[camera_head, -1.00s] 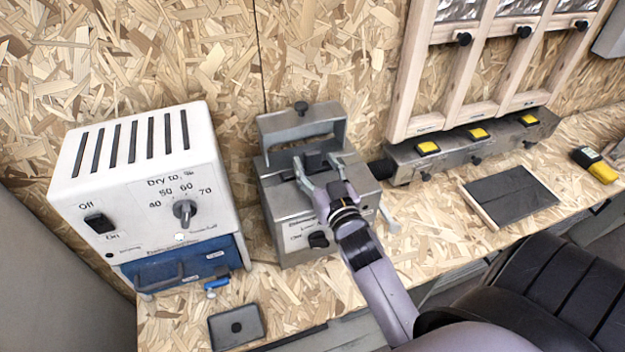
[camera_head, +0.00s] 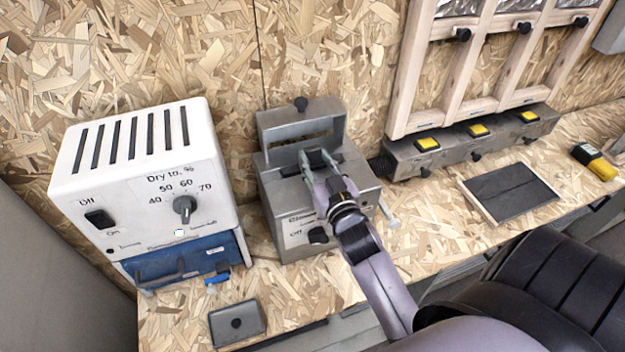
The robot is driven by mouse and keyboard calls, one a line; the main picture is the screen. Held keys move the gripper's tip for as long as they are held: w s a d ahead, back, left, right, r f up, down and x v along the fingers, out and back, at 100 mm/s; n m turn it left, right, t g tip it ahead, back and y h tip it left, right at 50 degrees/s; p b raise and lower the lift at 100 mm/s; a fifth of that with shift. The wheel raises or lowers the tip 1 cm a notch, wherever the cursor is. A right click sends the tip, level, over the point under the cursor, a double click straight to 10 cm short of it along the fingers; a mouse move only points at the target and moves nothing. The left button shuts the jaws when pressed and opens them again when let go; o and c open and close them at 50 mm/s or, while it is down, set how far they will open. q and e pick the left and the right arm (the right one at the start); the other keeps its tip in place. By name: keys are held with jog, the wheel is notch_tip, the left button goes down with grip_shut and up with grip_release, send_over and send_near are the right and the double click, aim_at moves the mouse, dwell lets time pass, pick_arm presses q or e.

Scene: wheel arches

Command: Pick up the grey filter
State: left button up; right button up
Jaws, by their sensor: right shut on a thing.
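The grey filter (camera_head: 315,157) appears to be the small dark grey block at the top of the metal unit (camera_head: 283,201); only its upper part shows. My right gripper (camera_head: 318,158) reaches over the unit's front from the lower right. Its two fingers are shut on the block, one on each side. The block still sits at the unit's top, below the raised metal bracket (camera_head: 275,120). Whether it is lifted at all, I cannot tell. My left gripper is not in view.
A white and blue dryer box (camera_head: 140,200) with a dial stands at the left. A grey flat pad (camera_head: 237,323) lies in front. A metal bar with yellow switches (camera_head: 428,145), a dark framed panel (camera_head: 515,192) and a yellow-black object (camera_head: 597,162) are at the right. The bench is clear between them.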

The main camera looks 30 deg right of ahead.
grip_shut()
jog(key=shift+r, duration=0.15)
notch_tip(320, 180, up, 20)
jog(key=p, duration=0.1)
dwell(0.6)
